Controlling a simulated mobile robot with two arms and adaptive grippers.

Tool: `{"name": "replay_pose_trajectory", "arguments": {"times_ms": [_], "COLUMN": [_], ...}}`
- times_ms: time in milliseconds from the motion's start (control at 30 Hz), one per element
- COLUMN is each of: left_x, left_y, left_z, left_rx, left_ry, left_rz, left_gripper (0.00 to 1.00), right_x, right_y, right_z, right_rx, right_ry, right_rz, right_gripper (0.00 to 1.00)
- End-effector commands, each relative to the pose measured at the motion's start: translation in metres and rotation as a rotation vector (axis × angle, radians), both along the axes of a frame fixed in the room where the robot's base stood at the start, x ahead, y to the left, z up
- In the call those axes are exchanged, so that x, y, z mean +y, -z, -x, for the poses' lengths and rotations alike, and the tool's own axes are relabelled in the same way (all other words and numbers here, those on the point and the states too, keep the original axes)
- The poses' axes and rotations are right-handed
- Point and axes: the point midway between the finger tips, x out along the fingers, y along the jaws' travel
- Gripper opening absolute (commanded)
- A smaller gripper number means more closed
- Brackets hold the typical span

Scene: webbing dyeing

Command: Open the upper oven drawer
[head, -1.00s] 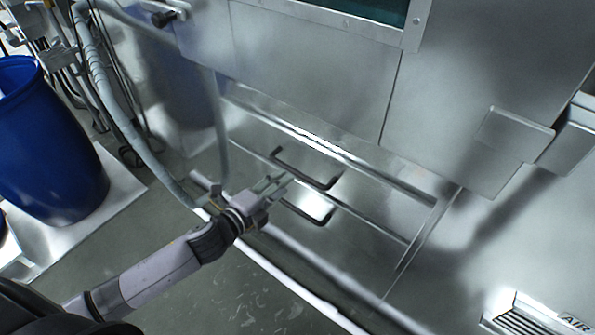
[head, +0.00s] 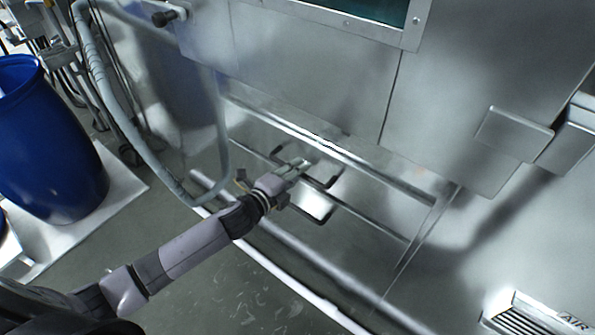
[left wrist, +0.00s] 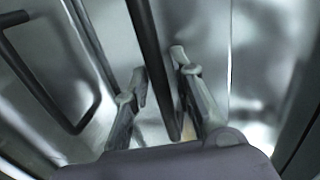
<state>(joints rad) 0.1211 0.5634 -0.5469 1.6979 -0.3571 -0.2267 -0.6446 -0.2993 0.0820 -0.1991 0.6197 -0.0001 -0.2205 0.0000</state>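The upper oven drawer (head: 372,192) is a flat metal front low on the machine, and it looks closed. Its dark bar handle (head: 326,184) is partly hidden by my left gripper (head: 303,165). In the left wrist view the handle bar (left wrist: 150,45) passes between the two fingers of my left gripper (left wrist: 158,68). The fingers are apart, with a gap visible beside the bar, so the gripper is open around it. A second dark handle (head: 318,219) sits below, on the lower drawer; a similar handle (left wrist: 45,95) shows at the left wrist view's left. My right gripper is not in view.
A blue barrel (head: 45,140) stands on a pale platform (head: 120,190) at the left. A grey hose (head: 105,95) hangs between it and the machine. A metal box (head: 510,135) juts out at the right. The floor in front is clear.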

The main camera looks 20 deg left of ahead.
Motion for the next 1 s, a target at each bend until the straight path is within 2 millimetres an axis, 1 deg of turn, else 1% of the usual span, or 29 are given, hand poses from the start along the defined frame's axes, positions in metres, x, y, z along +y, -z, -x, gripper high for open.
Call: {"name": "replay_pose_trajectory", "arguments": {"times_ms": [33, 300, 1000], "left_x": [0.0001, 0.0003, 0.0005], "left_y": [0.0, 0.0001, 0.0007], "left_z": [0.0001, 0.0001, 0.0009], "left_rx": [0.0, 0.0, 0.002], "left_ry": [0.0, 0.0, -0.001], "left_rz": [0.0, 0.0, -0.001], "left_gripper": [0.18, 0.0, 0.0], "right_x": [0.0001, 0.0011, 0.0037], "right_y": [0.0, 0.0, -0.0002], "right_z": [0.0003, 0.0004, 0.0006], "right_rx": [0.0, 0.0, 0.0], "right_ry": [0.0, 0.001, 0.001], "right_rz": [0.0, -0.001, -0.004], "right_gripper": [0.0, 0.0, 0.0]}}
